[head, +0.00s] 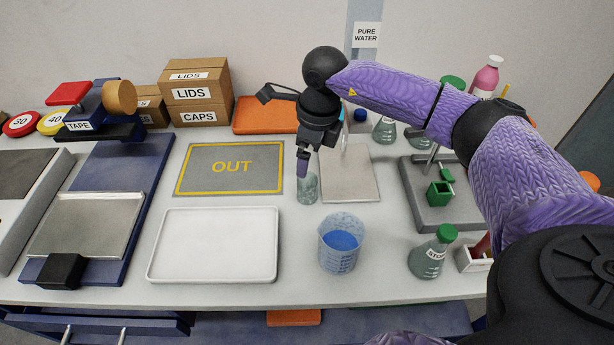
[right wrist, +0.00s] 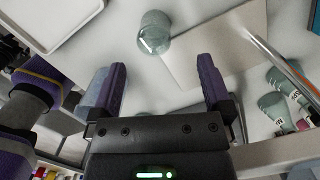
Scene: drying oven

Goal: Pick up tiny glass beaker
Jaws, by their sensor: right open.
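The tiny glass beaker (head: 308,190) is clear and greenish and stands on the white bench, between the OUT mat and a metal plate. In the right wrist view the glass beaker (right wrist: 154,36) lies beyond the fingertips, roughly in line with the gap between them. My right gripper (head: 303,168) points down at the beaker in the head view and overlaps its upper part. In the right wrist view the right gripper (right wrist: 161,75) is open, with nothing between its fingers. Whether a finger touches the glass cannot be told. My left gripper is not in view.
A larger beaker of blue material (head: 340,246) stands in front, and a green-capped flask (head: 432,254) stands to its right. The OUT mat (head: 206,180) and white tray (head: 213,271) are bare. A metal plate (head: 352,186) lies right of the tiny beaker. Boxes (head: 201,92) stand behind.

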